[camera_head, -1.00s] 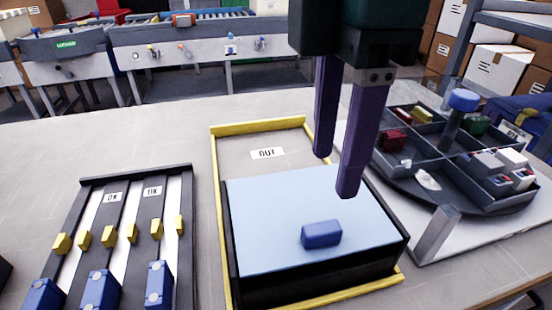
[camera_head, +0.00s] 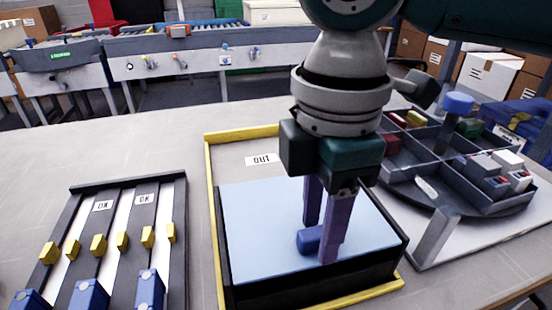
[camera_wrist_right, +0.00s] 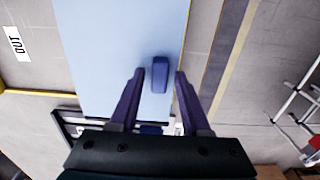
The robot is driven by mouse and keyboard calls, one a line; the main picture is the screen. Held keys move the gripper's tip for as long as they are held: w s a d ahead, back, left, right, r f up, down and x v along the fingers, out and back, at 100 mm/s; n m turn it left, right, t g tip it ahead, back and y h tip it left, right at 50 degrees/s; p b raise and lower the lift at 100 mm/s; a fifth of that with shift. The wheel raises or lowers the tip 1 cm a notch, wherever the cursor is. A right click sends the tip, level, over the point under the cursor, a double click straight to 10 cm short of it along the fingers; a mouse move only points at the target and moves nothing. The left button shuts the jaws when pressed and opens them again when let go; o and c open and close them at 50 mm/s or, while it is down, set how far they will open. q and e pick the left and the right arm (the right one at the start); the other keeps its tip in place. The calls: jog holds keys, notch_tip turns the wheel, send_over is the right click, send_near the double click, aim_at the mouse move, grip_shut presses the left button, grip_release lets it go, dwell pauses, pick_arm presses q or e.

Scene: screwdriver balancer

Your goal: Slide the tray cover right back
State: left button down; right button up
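The tray cover (camera_head: 270,210) is a light-blue flat plate on a dark box inside a yellow-edged frame (camera_head: 208,170). A small blue handle block (camera_head: 307,241) stands on it, partly hidden by my gripper in the head view. My right gripper (camera_head: 319,243) is open, its purple fingers pointing down at the block. In the right wrist view, the block (camera_wrist_right: 160,74) lies between the two fingertips (camera_wrist_right: 158,73), with visible gaps on both sides. Whether the fingertips reach the plate is unclear. My left gripper is not in view.
An "OUT" label (camera_head: 262,159) lies on the bare strip behind the cover. A slotted rack (camera_head: 120,205) with yellow and blue pieces stands at left. A divided round tray (camera_head: 465,165) with small parts is at right. The table's back left is clear.

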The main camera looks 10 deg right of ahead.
grip_shut()
dwell(1.2)
